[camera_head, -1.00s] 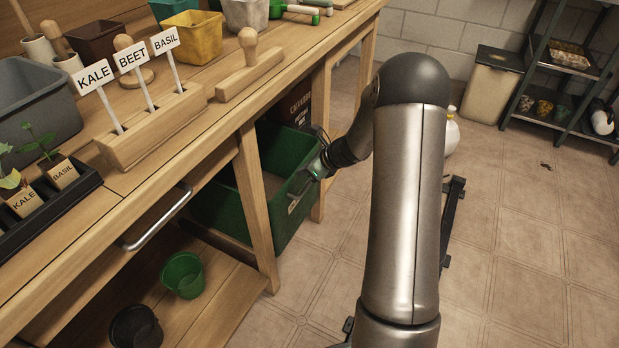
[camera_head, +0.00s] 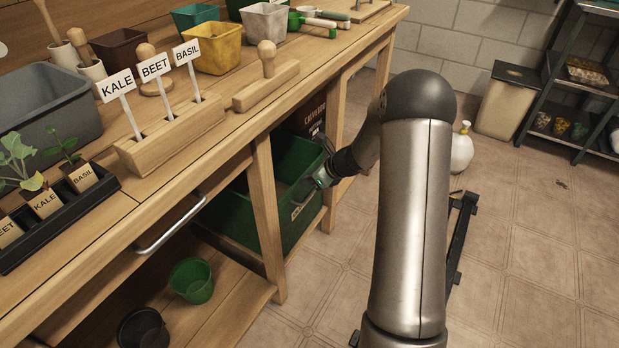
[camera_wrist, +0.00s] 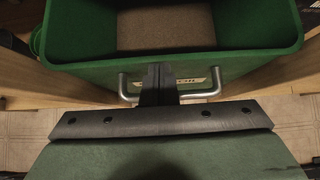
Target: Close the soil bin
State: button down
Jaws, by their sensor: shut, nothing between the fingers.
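The green soil bin (camera_head: 292,205) sits under the wooden bench between its legs, with its front end sticking out past the bench edge. In the wrist view the bin (camera_wrist: 90,72) is open at the top and brown soil (camera_wrist: 175,25) shows inside. A metal handle (camera_wrist: 208,92) runs across its front below the rim, beside a pale label. My gripper (camera_head: 318,178) is at the bin's front. In the wrist view my gripper's fingers (camera_wrist: 160,78) are shut and empty, in front of the label between the handle's ends. I cannot tell whether they touch the bin.
The wooden bench (camera_head: 130,215) stands above the bin, with its legs on both sides. A green pot (camera_head: 192,282) and a black pot (camera_head: 143,328) are on the lower shelf. A white bottle (camera_head: 461,150) stands on the floor at the right. The tiled floor (camera_head: 520,270) is largely clear.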

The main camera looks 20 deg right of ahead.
jog(key=s+d+f+p+v, duration=0.1)
jog(key=p+v, duration=0.2)
jog(key=v, duration=0.9)
jog(key=shift+s+d+f, duration=0.2)
jog(key=shift+s+d, duration=0.05)
jog(key=shift+d, duration=0.1)
jog(key=s+a+r+n+g+p, duration=0.2)
jog(key=s+a+r+n+p, duration=0.25)
jog(key=r, duration=0.35)
jog(key=s+a+r+n+g+p, duration=0.1)
jog(key=s+a+r+n+p, duration=0.2)
jog(key=a+r+n+p, duration=0.25)
jog(key=s+a+r+n+g+p, duration=0.25)
jog(key=s+a+r+p, duration=0.2)
jog(key=r, duration=0.45)
jog(key=s+a+r+n+h+p, duration=0.2)
jog(key=s+r+n+h+p, duration=0.3)
jog(key=s+r+n+p, duration=0.9)
notch_tip(320, 180, up, 3)
jog(key=s+n+g, duration=0.1)
jog(key=s, duration=0.2)
jog(key=shift+h, duration=0.4)
jog(key=shift+n, duration=0.25)
